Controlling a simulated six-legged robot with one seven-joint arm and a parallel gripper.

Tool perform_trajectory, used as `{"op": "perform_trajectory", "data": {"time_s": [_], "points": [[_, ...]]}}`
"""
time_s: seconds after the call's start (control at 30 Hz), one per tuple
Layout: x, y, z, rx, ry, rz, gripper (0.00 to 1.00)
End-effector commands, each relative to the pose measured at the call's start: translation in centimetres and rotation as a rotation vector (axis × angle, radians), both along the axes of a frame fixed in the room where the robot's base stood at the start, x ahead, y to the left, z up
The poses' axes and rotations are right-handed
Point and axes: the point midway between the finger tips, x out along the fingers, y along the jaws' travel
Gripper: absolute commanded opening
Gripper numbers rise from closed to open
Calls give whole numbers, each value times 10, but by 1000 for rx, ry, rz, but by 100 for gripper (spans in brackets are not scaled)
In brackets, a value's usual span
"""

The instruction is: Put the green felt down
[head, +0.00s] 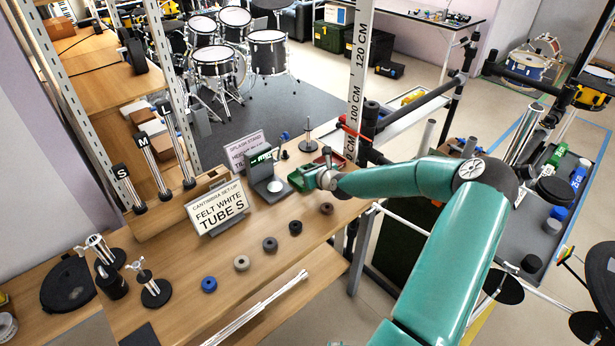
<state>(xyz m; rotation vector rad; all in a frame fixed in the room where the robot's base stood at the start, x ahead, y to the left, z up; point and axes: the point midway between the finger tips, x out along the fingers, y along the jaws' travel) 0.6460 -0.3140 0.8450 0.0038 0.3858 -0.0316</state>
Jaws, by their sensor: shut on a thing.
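My gripper (318,180) is at the end of the teal arm, over the far right part of the wooden bench (180,285). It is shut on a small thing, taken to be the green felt. The felt itself cannot be made out clearly against a green tray-like shape (301,178) at the fingertips.
A small scale with a green display (268,178) stands left of my gripper. A stand with a rod (308,143) is behind it. Pale rods (258,312) lie along the front edge. An upright measuring post (358,80) rises close by.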

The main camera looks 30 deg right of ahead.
Motion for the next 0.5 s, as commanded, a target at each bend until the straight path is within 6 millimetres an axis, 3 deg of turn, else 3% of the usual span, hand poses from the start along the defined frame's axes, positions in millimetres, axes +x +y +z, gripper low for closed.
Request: {"op": "perform_trajectory", "data": {"time_s": [0.2,0.5], "points": [[2,1,-30,2,1,1,11],[1,0,-33,1,0,1,11]]}}
